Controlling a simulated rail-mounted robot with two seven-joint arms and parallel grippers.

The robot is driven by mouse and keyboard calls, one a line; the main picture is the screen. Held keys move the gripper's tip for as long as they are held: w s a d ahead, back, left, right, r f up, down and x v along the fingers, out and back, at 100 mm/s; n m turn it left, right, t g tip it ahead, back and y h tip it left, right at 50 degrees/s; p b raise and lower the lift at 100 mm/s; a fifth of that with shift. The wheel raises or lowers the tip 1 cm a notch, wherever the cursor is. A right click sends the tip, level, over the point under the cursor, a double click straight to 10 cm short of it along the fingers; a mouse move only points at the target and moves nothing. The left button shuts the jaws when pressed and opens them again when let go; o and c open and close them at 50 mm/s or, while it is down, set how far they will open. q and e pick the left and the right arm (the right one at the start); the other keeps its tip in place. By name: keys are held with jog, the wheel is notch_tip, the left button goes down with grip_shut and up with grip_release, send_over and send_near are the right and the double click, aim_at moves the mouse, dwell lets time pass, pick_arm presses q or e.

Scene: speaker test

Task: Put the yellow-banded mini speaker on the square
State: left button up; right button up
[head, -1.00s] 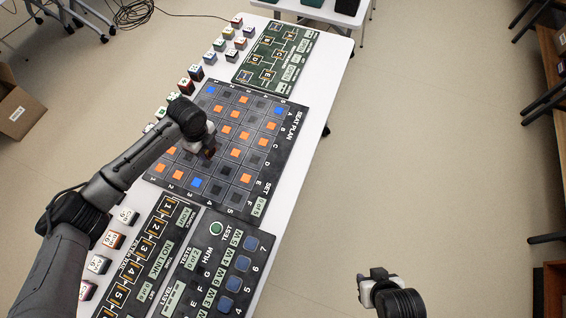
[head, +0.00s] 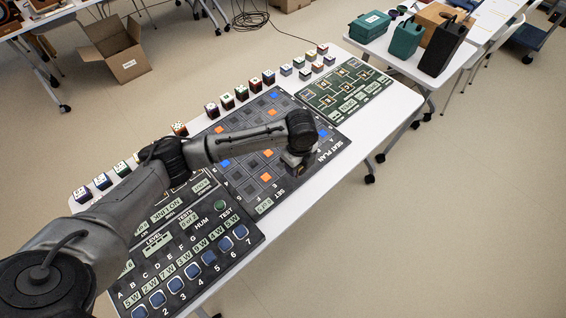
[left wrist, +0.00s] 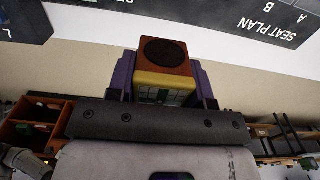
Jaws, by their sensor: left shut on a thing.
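The yellow-banded mini speaker (left wrist: 164,77) shows in the left wrist view. It is orange-brown with a dark round cone and a yellow band. My left gripper (left wrist: 164,82) is shut on it, with a purple finger on each side. In the head view my left gripper (head: 296,166) is over the right edge of the seat plan board, near its lettering; the speaker is mostly hidden there. The seat plan board (head: 330,154) is dark with a grid of grey, orange and blue squares, partly covered by my arm. My right gripper is out of view.
Small labelled blocks (head: 241,93) line the table's far edge. A green panel (head: 345,86) lies beyond the board, and a button panel (head: 190,262) lies nearer. Another table at the back right holds green cases (head: 406,38). Open floor is to the right.

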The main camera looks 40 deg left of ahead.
pick_arm(q)
jog(key=b, duration=0.3)
send_over(281, 166)
notch_tip(281, 166, down, 6)
jog(key=shift+w, duration=0.15)
jog(key=shift+f+b, duration=0.4)
jog(key=shift+f, duration=1.65)
jog(key=shift+f, duration=0.1)
jog(key=o, duration=1)
jog(key=shift+c, duration=0.2)
notch_tip(281, 166, up, 12)
jog(key=p, duration=0.3)
